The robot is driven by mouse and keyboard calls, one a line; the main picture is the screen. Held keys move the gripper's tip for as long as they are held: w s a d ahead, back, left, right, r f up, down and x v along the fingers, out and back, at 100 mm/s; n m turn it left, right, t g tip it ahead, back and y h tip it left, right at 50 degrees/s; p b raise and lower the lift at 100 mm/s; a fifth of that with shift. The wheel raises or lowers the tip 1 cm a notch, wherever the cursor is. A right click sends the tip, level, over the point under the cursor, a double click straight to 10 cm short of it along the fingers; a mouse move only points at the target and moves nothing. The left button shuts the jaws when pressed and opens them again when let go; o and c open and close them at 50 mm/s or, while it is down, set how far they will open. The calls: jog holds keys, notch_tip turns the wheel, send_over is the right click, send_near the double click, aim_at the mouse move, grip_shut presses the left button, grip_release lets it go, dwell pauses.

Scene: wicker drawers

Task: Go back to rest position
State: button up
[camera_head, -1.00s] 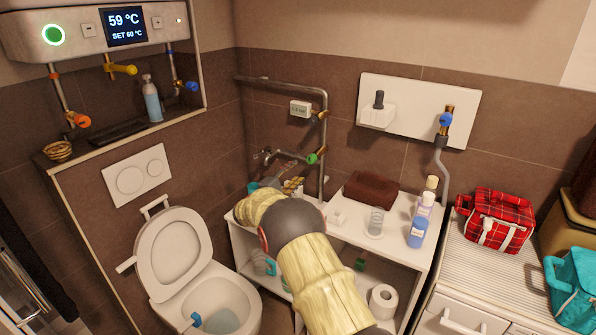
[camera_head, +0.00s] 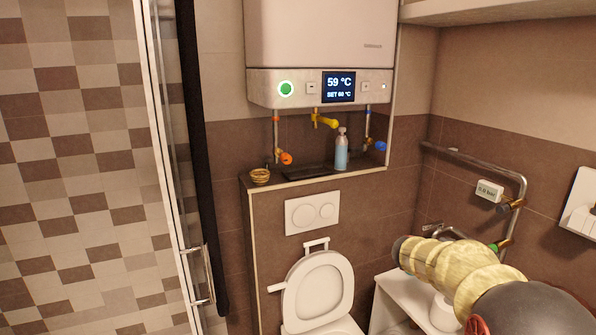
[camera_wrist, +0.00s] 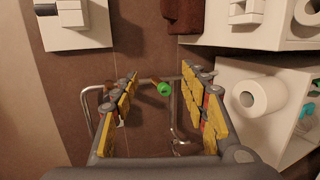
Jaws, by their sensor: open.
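My gripper (camera_wrist: 163,105) shows in the wrist view with its two yellow-padded fingers spread wide. Nothing is between the fingers. Behind the gap are the brown tiled wall, a grey pipe and a green valve handle (camera_wrist: 165,88). In the head view my arm reaches in from the lower right, in front of the white shelf (camera_head: 392,297); the fingers are hidden there.
The toilet (camera_head: 318,290) with raised lid stands left of my arm. The boiler (camera_head: 322,50) hangs above a ledge with a blue bottle (camera_head: 341,150). Pipework (camera_head: 485,167) runs close behind my arm. A toilet roll (camera_wrist: 259,97) is on the shelf.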

jog(key=s+a+r+m+t+y+p, duration=0.1)
jog(key=s+a+y, duration=0.5)
jog(key=s+a, duration=1)
jog(key=s+a+r+m+t+y+p, duration=0.1)
jog(key=s+a+y, duration=0.6)
jog(key=s+a, duration=0.9)
jog(key=s+r+m+p, duration=0.1)
jog(key=s+p, duration=0.1)
jog(key=s, duration=0.1)
jog(key=shift+s+r+m+y+p, duration=0.2)
jog(key=shift+s+m+y+p, duration=0.1)
jog(key=shift+p, duration=0.1)
